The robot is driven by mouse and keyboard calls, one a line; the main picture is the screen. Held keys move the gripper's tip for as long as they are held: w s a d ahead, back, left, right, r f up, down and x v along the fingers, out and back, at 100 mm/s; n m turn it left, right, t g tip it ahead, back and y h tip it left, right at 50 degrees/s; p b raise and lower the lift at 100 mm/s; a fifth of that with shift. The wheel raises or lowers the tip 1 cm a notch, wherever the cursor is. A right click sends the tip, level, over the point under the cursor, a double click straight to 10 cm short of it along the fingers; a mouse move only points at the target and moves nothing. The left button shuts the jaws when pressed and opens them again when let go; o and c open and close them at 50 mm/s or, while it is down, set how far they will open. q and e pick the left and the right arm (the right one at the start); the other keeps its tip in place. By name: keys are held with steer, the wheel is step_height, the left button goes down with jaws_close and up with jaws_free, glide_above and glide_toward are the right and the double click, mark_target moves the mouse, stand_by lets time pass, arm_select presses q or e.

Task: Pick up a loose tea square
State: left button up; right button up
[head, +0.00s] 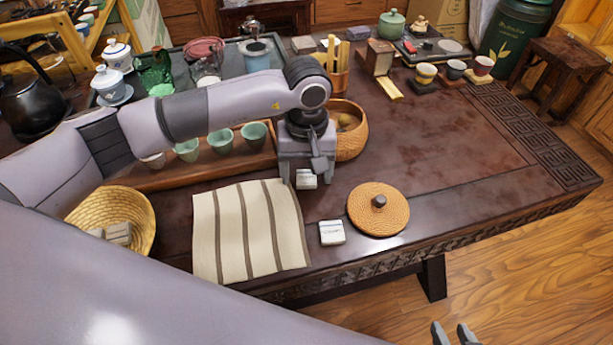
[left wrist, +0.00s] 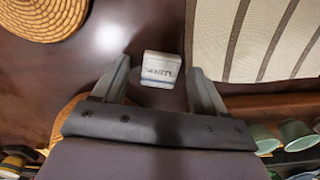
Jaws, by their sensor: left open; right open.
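A loose white tea square (head: 306,180) lies on the table just right of the striped cloth, under my left gripper (head: 303,174). In the left wrist view this tea square (left wrist: 161,70), with dark lettering, shows between the two open fingertips of my left gripper (left wrist: 160,80). I cannot tell whether the fingers touch it. A second loose tea square (head: 332,232) lies nearer the front edge, between cloth and woven lid. More tea squares (head: 119,232) sit in a shallow woven basket (head: 143,210) at left. My right gripper (head: 456,334) is open and empty, low at the bottom edge.
The striped cloth (head: 235,230) lies left of the squares and the round woven lid (head: 385,213) right. A round basket (head: 352,145) stands just behind my left gripper. A wooden tray (head: 190,173) with green cups is to the left. The table's right half is mostly clear.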

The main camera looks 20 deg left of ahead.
arm_select(q)
steer(key=c, duration=1.1)
steer(key=shift+r, duration=0.1)
